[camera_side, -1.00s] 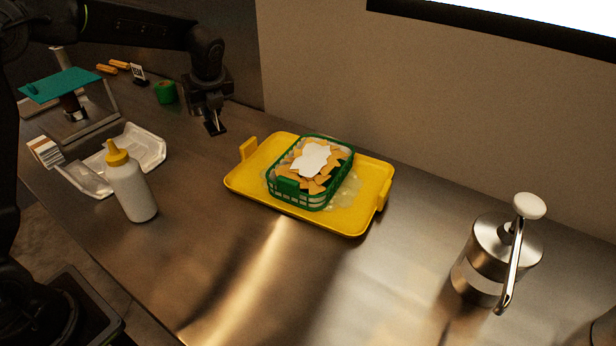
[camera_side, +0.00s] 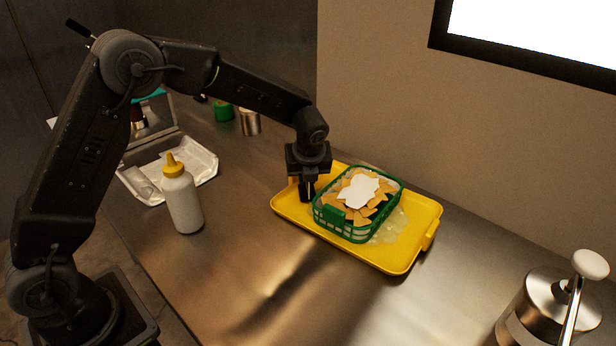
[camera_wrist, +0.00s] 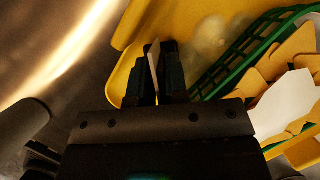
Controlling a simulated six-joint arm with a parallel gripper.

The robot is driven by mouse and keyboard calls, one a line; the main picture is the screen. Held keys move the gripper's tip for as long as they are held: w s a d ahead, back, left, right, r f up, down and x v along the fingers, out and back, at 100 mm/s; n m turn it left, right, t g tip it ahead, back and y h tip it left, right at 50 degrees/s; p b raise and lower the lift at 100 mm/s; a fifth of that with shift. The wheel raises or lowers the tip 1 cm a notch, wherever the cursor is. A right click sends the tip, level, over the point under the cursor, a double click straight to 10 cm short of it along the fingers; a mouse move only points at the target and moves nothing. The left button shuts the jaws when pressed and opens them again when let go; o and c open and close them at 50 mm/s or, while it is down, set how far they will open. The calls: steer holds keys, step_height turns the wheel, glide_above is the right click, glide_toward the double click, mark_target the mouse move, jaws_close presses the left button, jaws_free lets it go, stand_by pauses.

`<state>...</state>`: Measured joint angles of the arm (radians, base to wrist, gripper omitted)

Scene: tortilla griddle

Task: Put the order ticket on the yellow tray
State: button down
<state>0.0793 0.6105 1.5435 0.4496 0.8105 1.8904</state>
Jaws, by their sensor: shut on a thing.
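My gripper (camera_side: 306,196) points down over the left end of the yellow tray (camera_side: 395,262), beside the green basket. In the wrist view my gripper (camera_wrist: 156,70) is shut on a thin pale card, the order ticket (camera_wrist: 153,58), which stands on edge between the dark fingers. The yellow tray (camera_wrist: 190,20) lies below the fingertips there. I cannot tell whether the ticket touches the tray. The ticket is hidden in the side view.
The green basket (camera_side: 345,229) of chips with a white piece (camera_side: 360,190) on top sits on the tray, close right of my gripper. A white bottle with yellow cap (camera_side: 183,200) and a foam box (camera_side: 200,165) stand left. A metal press (camera_side: 545,310) stands front right.

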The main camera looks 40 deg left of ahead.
steer(key=shift+f, duration=0.25)
steer(key=c, duration=1.6)
jaws_free()
steer(key=shift+f, duration=0.15)
steer(key=o, duration=0.5)
steer(key=v, duration=1.2)
steer(key=shift+r, duration=0.25)
